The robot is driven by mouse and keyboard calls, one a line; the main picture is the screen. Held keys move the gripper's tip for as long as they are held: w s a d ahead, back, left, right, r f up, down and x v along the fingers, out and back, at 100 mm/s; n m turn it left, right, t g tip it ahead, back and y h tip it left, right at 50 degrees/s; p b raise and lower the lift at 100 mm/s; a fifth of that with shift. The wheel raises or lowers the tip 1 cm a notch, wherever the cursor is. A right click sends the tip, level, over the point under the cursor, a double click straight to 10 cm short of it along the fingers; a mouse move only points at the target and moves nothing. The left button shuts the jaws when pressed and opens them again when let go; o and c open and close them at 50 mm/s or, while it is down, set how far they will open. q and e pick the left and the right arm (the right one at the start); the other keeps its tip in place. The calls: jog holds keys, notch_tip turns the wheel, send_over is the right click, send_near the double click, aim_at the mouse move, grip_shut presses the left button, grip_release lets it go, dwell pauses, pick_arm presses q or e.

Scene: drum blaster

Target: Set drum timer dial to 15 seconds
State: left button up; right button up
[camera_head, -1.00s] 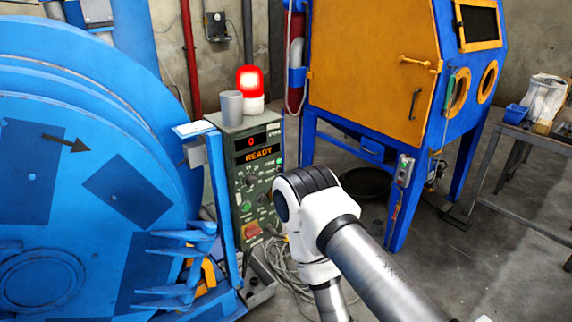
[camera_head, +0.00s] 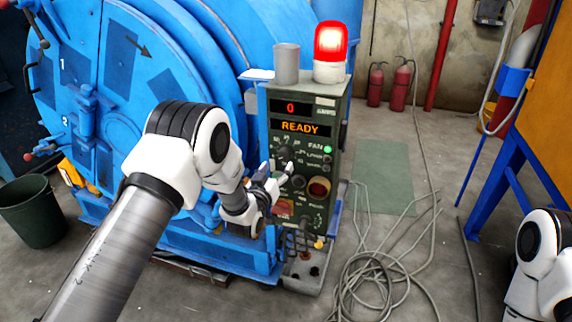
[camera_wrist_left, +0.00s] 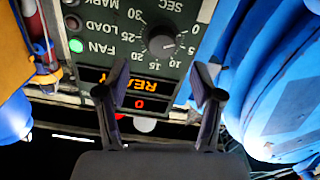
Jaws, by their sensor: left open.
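The timer dial (camera_wrist_left: 162,40) is a dark round knob on the green control panel (camera_head: 330,105). In the head view the dial (camera_head: 286,154) is small, just above my left gripper (camera_head: 284,174). In the wrist view the left gripper (camera_wrist_left: 160,88) is open and empty, its two fingers on either side below the dial. I cannot see contact with the dial. My right gripper is out of view.
The panel display (camera_head: 300,127) reads READY, with a red 0 above. A grey cup (camera_head: 286,64) and lit red beacon (camera_head: 330,45) stand on top. The blue drum (camera_head: 140,70) is left, loose cables (camera_head: 385,265) right, a bin (camera_head: 32,212) far left.

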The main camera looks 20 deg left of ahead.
aim_at(283, 158)
pick_arm(q)
jog(key=w, duration=0.6)
jog(key=shift+f, duration=0.25)
jog(key=shift+w+d, duration=0.1)
jog(key=shift+w, duration=0.25)
jog(key=c, duration=1.1)
